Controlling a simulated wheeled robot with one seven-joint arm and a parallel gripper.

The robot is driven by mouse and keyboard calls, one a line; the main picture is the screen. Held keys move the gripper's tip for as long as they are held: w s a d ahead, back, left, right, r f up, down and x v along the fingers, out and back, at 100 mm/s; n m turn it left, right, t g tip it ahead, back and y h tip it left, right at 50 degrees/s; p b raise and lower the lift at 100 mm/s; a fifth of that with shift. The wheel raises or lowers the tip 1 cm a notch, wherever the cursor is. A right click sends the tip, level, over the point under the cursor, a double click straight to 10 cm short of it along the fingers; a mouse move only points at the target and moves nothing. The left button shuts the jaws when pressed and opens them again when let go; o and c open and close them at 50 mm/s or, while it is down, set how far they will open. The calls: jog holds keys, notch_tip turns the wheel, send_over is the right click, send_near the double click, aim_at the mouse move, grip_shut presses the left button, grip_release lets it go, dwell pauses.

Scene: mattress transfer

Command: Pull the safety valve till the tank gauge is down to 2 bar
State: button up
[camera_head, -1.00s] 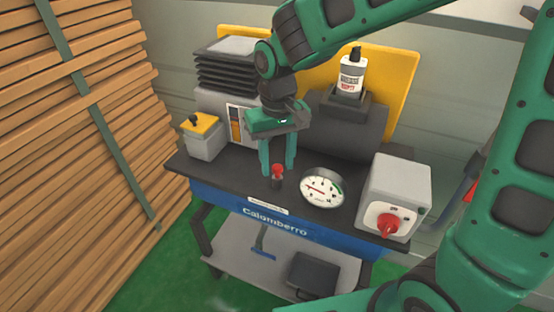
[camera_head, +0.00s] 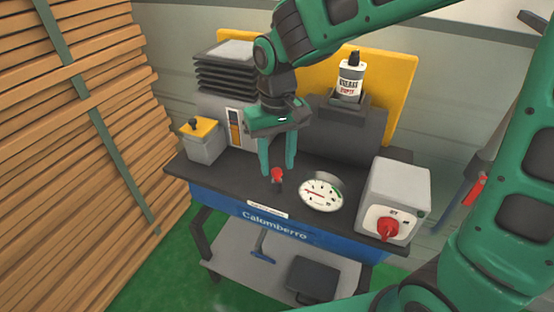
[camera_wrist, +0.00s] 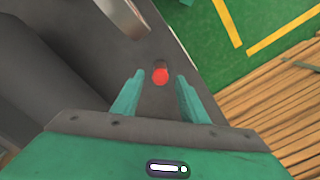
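The safety valve (camera_head: 277,176) is a small dark post with a red knob, standing on the dark bench top. My gripper (camera_head: 277,172) points down over it with its green fingers apart. In the wrist view the red knob (camera_wrist: 160,75) shows between and a little beyond the fingertips of my gripper (camera_wrist: 157,85), with gaps on both sides. The tank gauge (camera_head: 321,192) is a round white dial to the right of the valve. Its red needle points left; the numbers are too small to read surely.
A grey box with a red rotary switch (camera_head: 388,229) stands right of the gauge. A grey box with a yellow top (camera_head: 202,138) stands at the left. A bottle (camera_head: 350,77) stands behind. Stacked planks (camera_head: 70,130) fill the left side.

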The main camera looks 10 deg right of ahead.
aim_at(277, 170)
notch_tip(277, 170, up, 11)
jog(key=shift+f, duration=0.15)
dwell(0.5)
